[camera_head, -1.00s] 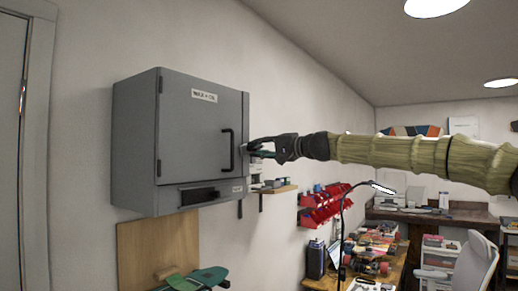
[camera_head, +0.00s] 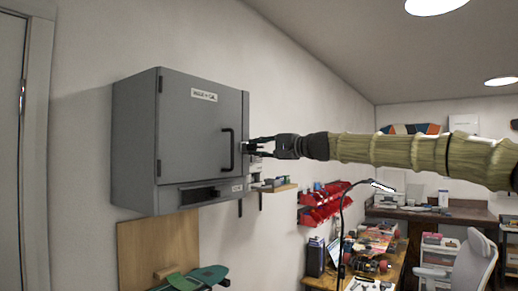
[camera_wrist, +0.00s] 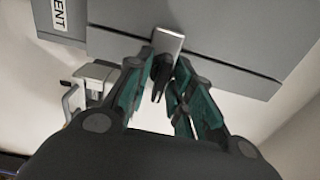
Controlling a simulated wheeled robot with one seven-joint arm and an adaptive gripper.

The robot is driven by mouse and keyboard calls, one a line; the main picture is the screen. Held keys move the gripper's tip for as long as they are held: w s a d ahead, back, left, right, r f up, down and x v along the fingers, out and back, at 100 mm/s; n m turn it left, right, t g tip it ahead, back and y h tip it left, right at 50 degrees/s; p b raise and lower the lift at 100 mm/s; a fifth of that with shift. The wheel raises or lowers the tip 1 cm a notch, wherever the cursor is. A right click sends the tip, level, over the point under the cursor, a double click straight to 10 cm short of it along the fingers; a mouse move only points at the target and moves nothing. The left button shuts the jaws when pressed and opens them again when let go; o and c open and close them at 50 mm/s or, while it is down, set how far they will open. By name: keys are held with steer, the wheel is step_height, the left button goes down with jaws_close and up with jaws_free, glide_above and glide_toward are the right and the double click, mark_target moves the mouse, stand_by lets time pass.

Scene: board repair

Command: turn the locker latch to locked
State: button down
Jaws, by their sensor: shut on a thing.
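The grey locker (camera_head: 190,135) hangs on the left wall with its door shut. A black bar handle (camera_head: 228,150) is on the door. My gripper (camera_head: 252,147) is at the locker's right edge, beside the handle. In the wrist view, the latch (camera_wrist: 168,41) is a small silver piece on the grey locker (camera_wrist: 225,72). The teal fingers of my gripper (camera_wrist: 160,77) are closed in around the latch, shut on it. The fingers partly cover the latch, so its exact angle is hard to tell.
A small wall shelf (camera_head: 278,189) with items is just right of the locker. Red bins (camera_head: 320,208) hang farther along the wall, above a cluttered workbench. A teal board (camera_head: 200,278) lies below the locker.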

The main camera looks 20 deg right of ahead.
steer(key=shift+d, duration=0.1)
steer(key=c, duration=1.6)
jaws_free()
steer(key=shift+d, duration=0.1)
steer(key=shift+o, duration=0.2)
steer(key=v, duration=1.2)
steer(key=shift+d, duration=0.1)
steer(key=shift+f, duration=0.1)
